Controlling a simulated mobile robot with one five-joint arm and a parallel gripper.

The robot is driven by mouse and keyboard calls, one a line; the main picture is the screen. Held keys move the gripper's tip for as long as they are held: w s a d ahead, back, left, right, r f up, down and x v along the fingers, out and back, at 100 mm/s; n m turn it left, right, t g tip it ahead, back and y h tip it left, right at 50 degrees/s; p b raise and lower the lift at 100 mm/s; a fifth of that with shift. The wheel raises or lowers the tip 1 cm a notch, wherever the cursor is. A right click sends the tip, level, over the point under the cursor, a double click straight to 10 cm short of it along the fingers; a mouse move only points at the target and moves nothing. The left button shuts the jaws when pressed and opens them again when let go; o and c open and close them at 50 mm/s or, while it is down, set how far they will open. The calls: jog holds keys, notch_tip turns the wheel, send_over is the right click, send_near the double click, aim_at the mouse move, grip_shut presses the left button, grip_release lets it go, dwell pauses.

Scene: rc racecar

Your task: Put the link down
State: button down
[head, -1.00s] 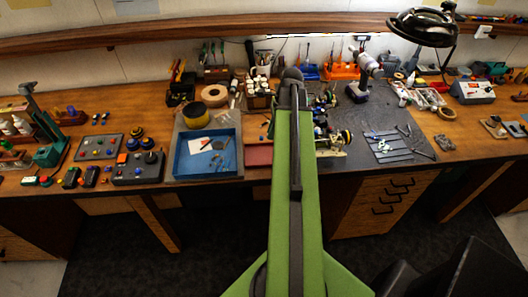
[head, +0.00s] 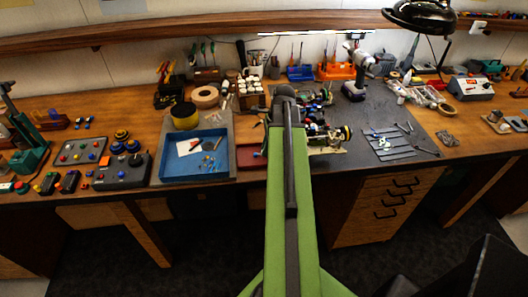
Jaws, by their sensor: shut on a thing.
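My green arm runs up the middle of the head view and ends in a dark joint over the bench. My gripper is hidden beyond that joint, so its jaws and anything in them do not show. I cannot pick out the link. The RC racecar (head: 328,137) stands on the dark mat (head: 425,125), partly covered by my arm. A blue tray (head: 167,168) with a white paper and small parts lies left of my arm. A slatted grey rack (head: 390,151) with small pieces on it lies to the right.
A yellow-black roll (head: 185,116) stands at the blue tray's back edge. A red pad (head: 250,158) lies between tray and arm. A drill (head: 357,78) and lamp (head: 425,18) stand at the back right. Control boxes (head: 122,170) crowd the left.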

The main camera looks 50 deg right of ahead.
jog(key=shift+f, duration=0.2)
jog(key=c, duration=1.4)
grip_release()
jog(key=shift+c, duration=0.2)
jog(key=shift+r, duration=0.1)
jog(key=p+v, duration=1.1)
jog(key=v, duration=0.1)
jog(key=shift+p, duration=0.4)
jog(key=shift+r, duration=0.1)
